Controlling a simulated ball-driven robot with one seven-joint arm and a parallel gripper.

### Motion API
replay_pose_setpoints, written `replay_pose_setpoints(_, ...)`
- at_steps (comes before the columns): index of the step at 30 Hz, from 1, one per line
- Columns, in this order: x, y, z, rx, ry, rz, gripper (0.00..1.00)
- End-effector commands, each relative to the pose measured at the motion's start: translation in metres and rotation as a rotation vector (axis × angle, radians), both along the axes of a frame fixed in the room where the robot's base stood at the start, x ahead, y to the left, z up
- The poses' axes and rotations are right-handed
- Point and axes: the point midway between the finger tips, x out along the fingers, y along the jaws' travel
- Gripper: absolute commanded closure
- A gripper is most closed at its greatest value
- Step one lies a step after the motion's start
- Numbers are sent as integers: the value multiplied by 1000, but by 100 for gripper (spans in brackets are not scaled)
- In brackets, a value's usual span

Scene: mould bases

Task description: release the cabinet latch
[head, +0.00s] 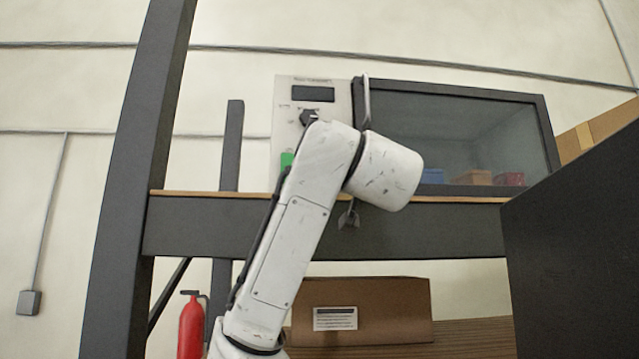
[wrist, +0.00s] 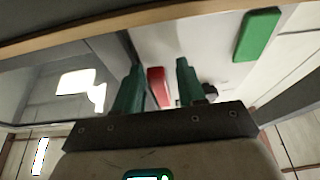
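The cabinet (head: 548,125) stands on the shelf, with a dark-framed glass door and a pale control panel (head: 283,100) on its left. The door looks shut and has a tall grey handle (head: 366,95) at its left edge. In the wrist view, which is upside down, a red piece (wrist: 156,88) sits on the panel beside the door edge. It may be the latch. My gripper (wrist: 158,75) has two green fingers apart, with the red piece seen between them. I cannot tell whether they touch it. My arm hides the gripper and red piece in the head view.
The panel has a green button (head: 287,160), a black knob (head: 309,117) and a dark display (head: 313,94). Coloured blocks (head: 475,178) lie behind the glass. A dark post (head: 140,150) stands left and a dark slab (head: 580,240) right. A cardboard box (head: 395,311) is below.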

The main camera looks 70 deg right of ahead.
Motion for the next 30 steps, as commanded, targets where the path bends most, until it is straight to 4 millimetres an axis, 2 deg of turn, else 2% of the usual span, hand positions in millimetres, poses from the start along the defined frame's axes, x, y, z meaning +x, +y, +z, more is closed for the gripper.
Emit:
replay_pose_setpoints(6,-1,0,2,2,-15,-3,57)
replay_pose_setpoints(11,4,2,3,35,-93,0,57)
replay_pose_setpoints(30,25,10,13,265,-639,-1,57)
